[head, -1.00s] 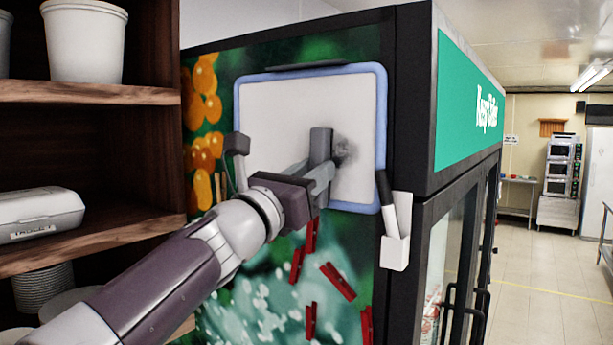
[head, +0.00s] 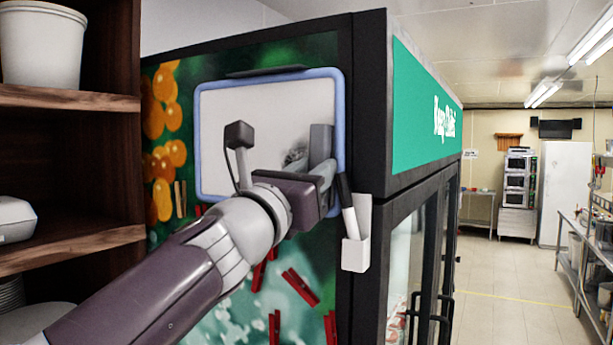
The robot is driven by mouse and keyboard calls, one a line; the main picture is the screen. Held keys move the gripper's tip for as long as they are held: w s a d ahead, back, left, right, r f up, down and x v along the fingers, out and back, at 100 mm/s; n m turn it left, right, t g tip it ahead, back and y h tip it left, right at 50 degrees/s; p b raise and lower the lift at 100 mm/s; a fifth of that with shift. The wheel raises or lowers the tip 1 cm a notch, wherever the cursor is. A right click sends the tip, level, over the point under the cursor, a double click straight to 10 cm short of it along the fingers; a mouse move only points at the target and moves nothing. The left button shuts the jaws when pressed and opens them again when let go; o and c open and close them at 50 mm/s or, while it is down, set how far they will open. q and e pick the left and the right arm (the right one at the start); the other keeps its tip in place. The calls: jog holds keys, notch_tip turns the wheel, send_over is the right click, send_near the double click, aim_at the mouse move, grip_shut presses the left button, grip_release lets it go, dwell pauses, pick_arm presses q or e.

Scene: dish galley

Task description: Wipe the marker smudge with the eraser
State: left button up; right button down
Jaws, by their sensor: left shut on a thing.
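The whiteboard (head: 225,120) with a blue frame is on the side of the dark fridge cabinet. The marker smudge (head: 295,153) is a dark grey patch on the right part of the board. My left gripper (head: 325,178) is shut on the eraser (head: 320,142), a grey upright block. The eraser is at the board just right of the smudge, near the right frame, and may cover part of the smudge. I cannot tell whether it touches the board. My right gripper is not in view.
A white holder (head: 357,245) with a marker (head: 347,205) is on the cabinet edge, right below the gripper. Red clips (head: 300,286) are below the board. A wooden shelf (head: 60,98) with a white tub (head: 42,45) stands at left. Open floor (head: 500,275) lies at right.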

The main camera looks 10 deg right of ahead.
aim_at(304, 156)
pick_arm(q)
jog(key=shift+w+a+p, duration=0.25)
jog(key=shift+w+a, duration=0.45)
jog(key=shift+a, duration=0.3)
jog(key=shift+w+a+p, duration=0.3)
jog(key=shift+w+a, duration=0.45)
jog(key=shift+a, duration=0.2)
jog(key=shift+w+a+p, duration=0.25)
jog(key=shift+w+a, duration=0.45)
jog(key=shift+a, duration=0.3)
jog(key=shift+r+p, duration=0.5)
jog(key=shift+r, duration=0.1)
jog(key=shift+s+d+f, duration=0.1)
jog(key=shift+d+f, duration=0.05)
jog(key=shift+d, duration=0.05)
jog(key=shift+s+d+b, duration=0.6)
jog(key=shift+d+b, duration=0.05)
jog(key=shift+d, duration=0.15)
jog(key=shift+s+d, duration=0.45)
jog(key=shift+d, duration=0.15)
jog(key=shift+s+d+b, duration=0.55)
jog(key=shift+s+d, duration=0.2)
jog(key=shift+d, duration=0.3)
jog(key=shift+s+d, duration=0.3)
jog(key=shift+d, duration=0.05)
